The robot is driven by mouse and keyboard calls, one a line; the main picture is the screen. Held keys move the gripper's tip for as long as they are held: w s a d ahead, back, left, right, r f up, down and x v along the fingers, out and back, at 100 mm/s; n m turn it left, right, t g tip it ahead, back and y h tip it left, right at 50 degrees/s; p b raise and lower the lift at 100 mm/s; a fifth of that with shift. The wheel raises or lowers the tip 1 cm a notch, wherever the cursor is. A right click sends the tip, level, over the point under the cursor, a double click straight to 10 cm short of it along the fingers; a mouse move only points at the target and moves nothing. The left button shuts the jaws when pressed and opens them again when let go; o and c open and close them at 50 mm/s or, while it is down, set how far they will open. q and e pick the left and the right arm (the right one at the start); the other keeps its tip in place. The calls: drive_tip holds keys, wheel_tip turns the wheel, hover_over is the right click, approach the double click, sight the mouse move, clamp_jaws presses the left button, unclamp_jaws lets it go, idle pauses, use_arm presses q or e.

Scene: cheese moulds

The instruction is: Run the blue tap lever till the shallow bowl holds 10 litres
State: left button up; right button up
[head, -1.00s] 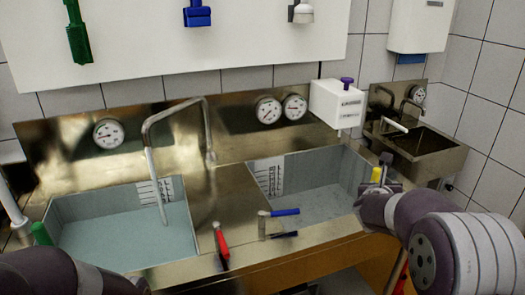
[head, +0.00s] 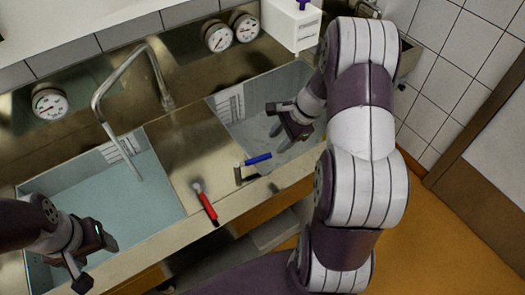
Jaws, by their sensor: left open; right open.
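The blue tap lever (head: 257,159) lies on the steel deck between two sunken bowls, close to the front edge. A red lever (head: 205,203) is to its left. The left bowl (head: 120,195) holds pale blue water, with a scale on its back wall. The right bowl (head: 243,128) also has a scale; its water level is unclear, and I cannot tell which bowl is shallower. The spout (head: 117,138) points into the left bowl. My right gripper (head: 279,120) is open over the right bowl, apart from the blue lever. My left gripper (head: 93,262) is open over the left bowl's front.
A white box (head: 291,25) with a purple knob is at the back. My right arm covers the right bowl's right end.

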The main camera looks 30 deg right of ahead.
sight(261, 157)
drive_tip(key=x, duration=0.5)
drive_tip(key=w+x, duration=0.1)
drive_tip(key=x, duration=0.2)
drive_tip(key=shift+w+f+p, duration=0.1)
drive_tip(key=shift+f+p, duration=0.1)
drive_tip(key=shift+p, duration=0.1)
drive_tip(key=shift+a+f, duration=0.25)
drive_tip(key=shift+f, duration=0.25)
drive_tip(key=shift+c, duration=0.5)
use_arm(q)
drive_tip(key=shift+w+a+r, duration=0.1)
drive_tip(key=shift+w+r, duration=0.15)
drive_tip(key=shift+w, duration=0.35)
use_arm(e)
clamp_jaws()
